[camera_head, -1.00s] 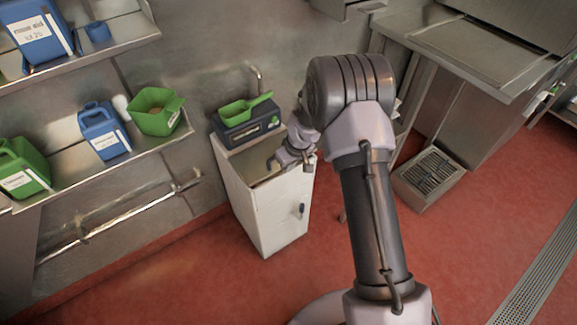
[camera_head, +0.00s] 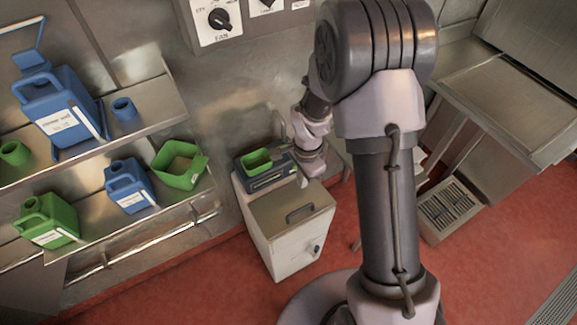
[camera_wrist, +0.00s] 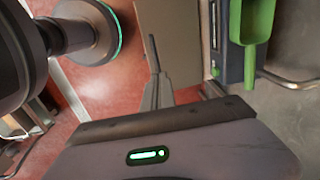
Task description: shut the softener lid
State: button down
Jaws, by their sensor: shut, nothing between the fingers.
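The softener is a white cabinet (camera_head: 290,255) with a dark control head at its back. Its grey-brown lid (camera_head: 268,222) lies flat over the top, with a dark handle on it. I see no gap under the lid at this scale. The lid also shows as a plain panel in the wrist view (camera_wrist: 175,40). My gripper (camera_head: 302,182) is beside the right end of the control head, near the lid's back right corner. Its fingers (camera_wrist: 155,72) are together and empty, in front of the panel in the wrist view. I cannot tell whether they touch it.
A green scoop (camera_head: 257,161) sits on the control head (camera_head: 268,175). Shelves at the left hold blue jugs (camera_head: 128,187), a green jug (camera_head: 47,221) and a green tub (camera_head: 180,165). A steel bench (camera_head: 510,105) stands at the right. Red floor lies in front of the cabinet.

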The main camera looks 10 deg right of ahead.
notch_tip(320, 180, down, 4)
jog(key=s+b, duration=0.1)
jog(key=b, duration=0.5)
send_over(303, 218)
jog(key=w, duration=0.2)
jog(key=f, duration=0.9)
jog(key=shift+s+a+f, duration=0.15)
jog(key=shift+a+f, duration=0.2)
jog(key=shift+f, duration=0.05)
jog(key=f, duration=0.1)
jog(key=s+f+b, duration=0.1)
jog(key=f+b, duration=0.1)
jog(key=shift+s+d, duration=0.3)
jog(key=shift+s, duration=0.1)
jog(key=shift+s+r, duration=0.1)
jog(key=shift+r, duration=0.1)
